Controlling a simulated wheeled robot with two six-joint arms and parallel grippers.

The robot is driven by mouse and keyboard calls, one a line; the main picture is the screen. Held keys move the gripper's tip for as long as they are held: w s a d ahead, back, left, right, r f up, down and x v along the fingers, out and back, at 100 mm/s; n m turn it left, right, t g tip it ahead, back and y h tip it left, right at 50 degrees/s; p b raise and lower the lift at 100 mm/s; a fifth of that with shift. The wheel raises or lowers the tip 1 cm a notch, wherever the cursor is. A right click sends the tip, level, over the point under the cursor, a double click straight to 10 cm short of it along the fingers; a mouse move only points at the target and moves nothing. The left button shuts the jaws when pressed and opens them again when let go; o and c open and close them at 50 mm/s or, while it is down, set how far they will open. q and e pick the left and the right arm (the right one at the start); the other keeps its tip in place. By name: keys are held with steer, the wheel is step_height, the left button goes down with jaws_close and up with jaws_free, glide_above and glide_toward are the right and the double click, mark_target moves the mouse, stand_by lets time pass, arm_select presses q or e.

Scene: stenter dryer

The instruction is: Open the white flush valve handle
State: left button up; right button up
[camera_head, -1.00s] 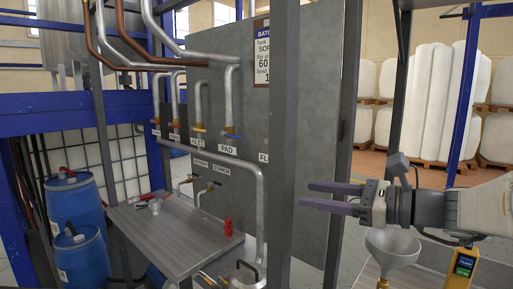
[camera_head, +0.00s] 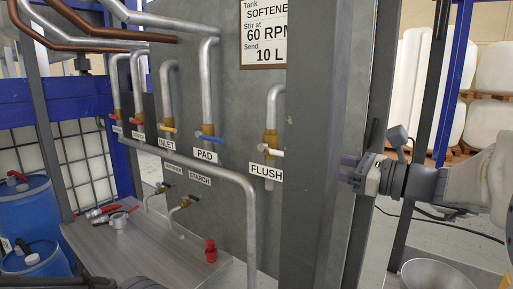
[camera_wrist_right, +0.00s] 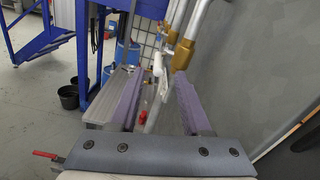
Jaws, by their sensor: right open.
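The flush valve is on the grey panel above the FLUSH label (camera_head: 265,170), with a brass body (camera_head: 270,138) and a white handle (camera_head: 274,151) pointing right. My right gripper (camera_head: 349,168) is to the right of it in the head view, beside a dark post; its finger ends are foreshortened or hidden. In the right wrist view my right gripper (camera_wrist_right: 160,78) is open and empty. The white handle (camera_wrist_right: 157,65) shows between the purple fingers, beyond them, with the brass valve (camera_wrist_right: 183,55) just right of it. I cannot tell the remaining distance.
The dark post (camera_head: 315,150) stands between the flush valve and my right arm. The blue-handled PAD valve (camera_head: 209,137) is left of FLUSH. A metal table (camera_head: 150,255) with a red fitting (camera_head: 211,251) is below. A steel funnel (camera_head: 435,275) is at lower right.

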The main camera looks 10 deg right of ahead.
mark_target(272, 153)
steer(key=p+x, duration=0.2)
steer(key=x, duration=0.7)
steer(key=shift+s+a, duration=0.1)
steer(key=shift+w+a+p, duration=0.3)
steer(key=shift+w+a, duration=0.1)
steer(key=shift+d, duration=0.1)
jaws_close()
steer(key=shift+f, duration=0.1)
